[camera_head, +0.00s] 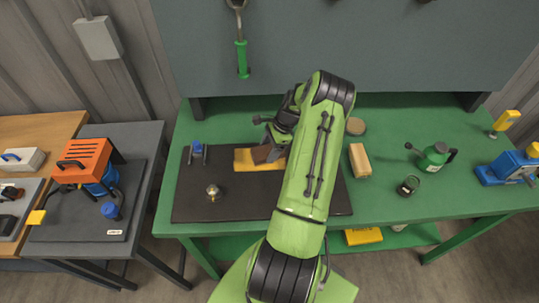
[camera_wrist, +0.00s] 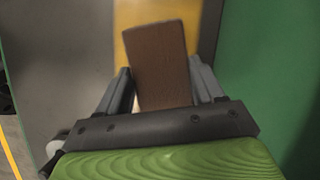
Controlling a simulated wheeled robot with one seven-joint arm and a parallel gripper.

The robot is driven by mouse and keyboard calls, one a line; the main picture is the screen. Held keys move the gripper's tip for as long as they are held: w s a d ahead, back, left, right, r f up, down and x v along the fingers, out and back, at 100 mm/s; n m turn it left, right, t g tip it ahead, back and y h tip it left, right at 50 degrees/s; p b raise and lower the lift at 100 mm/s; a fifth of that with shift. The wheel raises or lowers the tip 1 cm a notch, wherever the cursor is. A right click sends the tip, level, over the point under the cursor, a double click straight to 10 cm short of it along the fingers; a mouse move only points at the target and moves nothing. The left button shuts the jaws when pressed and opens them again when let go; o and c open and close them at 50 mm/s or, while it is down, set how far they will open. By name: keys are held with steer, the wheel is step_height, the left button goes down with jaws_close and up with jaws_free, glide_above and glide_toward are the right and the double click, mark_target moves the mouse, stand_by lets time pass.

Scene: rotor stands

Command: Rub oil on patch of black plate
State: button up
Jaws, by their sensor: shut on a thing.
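The black plate (camera_head: 238,202) lies on the green bench. A yellow-orange patch (camera_head: 244,158) shows on the plate's far part, and it also shows in the wrist view (camera_wrist: 127,40). My gripper (camera_head: 272,150) is over the patch. It is shut on a brown block (camera_wrist: 160,62), which also shows in the head view (camera_head: 262,154). The block lies over the patch; I cannot tell whether it touches it. A green oil can (camera_head: 434,158) stands at the right of the bench. My arm hides the right part of the plate.
A tan block (camera_head: 360,160), a round tan disc (camera_head: 355,126), a dark jar (camera_head: 408,186) and a blue vise (camera_head: 510,168) are to the right.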

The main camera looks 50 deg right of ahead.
mark_target(277, 163)
steer(key=shift+w+d+b, duration=0.55)
steer(key=shift+w+d, duration=0.85)
steer(key=shift+d, duration=0.3)
steer(key=shift+s+d, duration=0.85)
steer(key=shift+s, duration=0.2)
steer(key=shift+s+a+f+p, duration=0.1)
steer(key=shift+s+a+p, duration=0.45)
steer(key=shift+s+a, duration=0.8)
steer(key=shift+s+a+p, duration=0.55)
steer(key=shift+s+a, duration=0.45)
steer(key=shift+a, duration=0.55)
steer(key=shift+s+a+p, duration=0.4)
steer(key=shift+s+a, duration=0.7)
steer(key=shift+a, duration=0.25)
steer(key=shift+w, duration=0.1)
step_height(277, 163, up, 6)
steer(key=p, duration=0.4)
steer(key=shift+r+p, duration=0.2)
steer(key=shift+p, duration=0.15)
steer(key=shift+r, duration=0.1)
